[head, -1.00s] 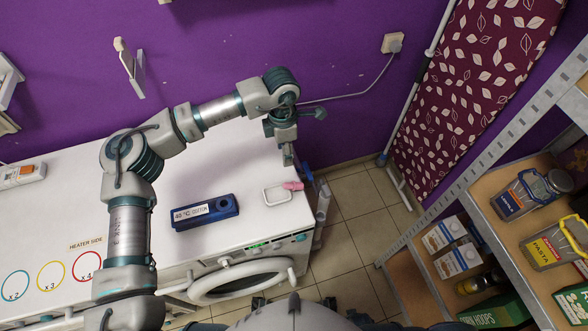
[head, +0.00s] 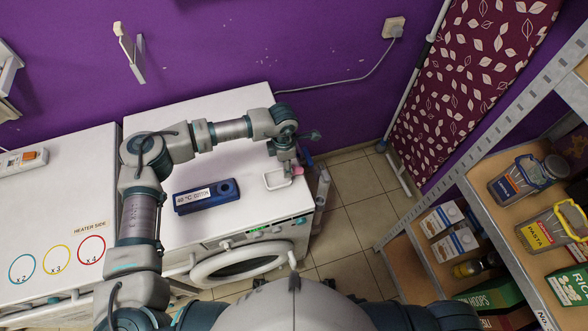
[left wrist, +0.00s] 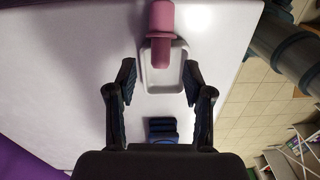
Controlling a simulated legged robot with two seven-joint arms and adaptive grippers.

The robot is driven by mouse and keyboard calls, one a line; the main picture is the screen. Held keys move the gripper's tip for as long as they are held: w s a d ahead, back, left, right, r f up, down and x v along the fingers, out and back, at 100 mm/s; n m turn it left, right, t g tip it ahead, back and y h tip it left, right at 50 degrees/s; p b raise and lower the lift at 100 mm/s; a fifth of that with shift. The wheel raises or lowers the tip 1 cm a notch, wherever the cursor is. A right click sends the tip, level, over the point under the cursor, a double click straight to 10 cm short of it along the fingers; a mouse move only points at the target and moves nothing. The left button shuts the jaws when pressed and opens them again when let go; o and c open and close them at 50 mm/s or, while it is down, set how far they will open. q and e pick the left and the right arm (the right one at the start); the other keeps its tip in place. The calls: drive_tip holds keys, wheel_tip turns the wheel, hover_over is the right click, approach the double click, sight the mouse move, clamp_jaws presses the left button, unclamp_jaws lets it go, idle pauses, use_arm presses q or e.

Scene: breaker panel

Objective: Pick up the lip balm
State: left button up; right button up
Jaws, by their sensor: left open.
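The pink lip balm (head: 298,170) is at the right end of the white machine top, partly hidden by my left gripper (head: 287,174) in the head view. In the left wrist view the lip balm (left wrist: 160,22) is at the top centre, with its narrower end over a small white tray (left wrist: 150,82). The tray also shows in the head view (head: 268,184). My left gripper (left wrist: 155,85) is open and empty. Its fingers spread to either side of the tray in the picture, with the lip balm beyond their tips. My right gripper is not in view.
A blue label box (head: 207,196) lies on the washing machine (head: 245,262), left of the tray. A second white top (head: 62,205) with coloured rings is at left. A shelf (head: 492,205) with jars and cartons stands at right. The purple wall (head: 210,50) is behind.

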sight(277, 179)
use_arm(q)
drive_tip(key=shift+f, duration=1.3)
drive_tip(key=c, duration=0.9)
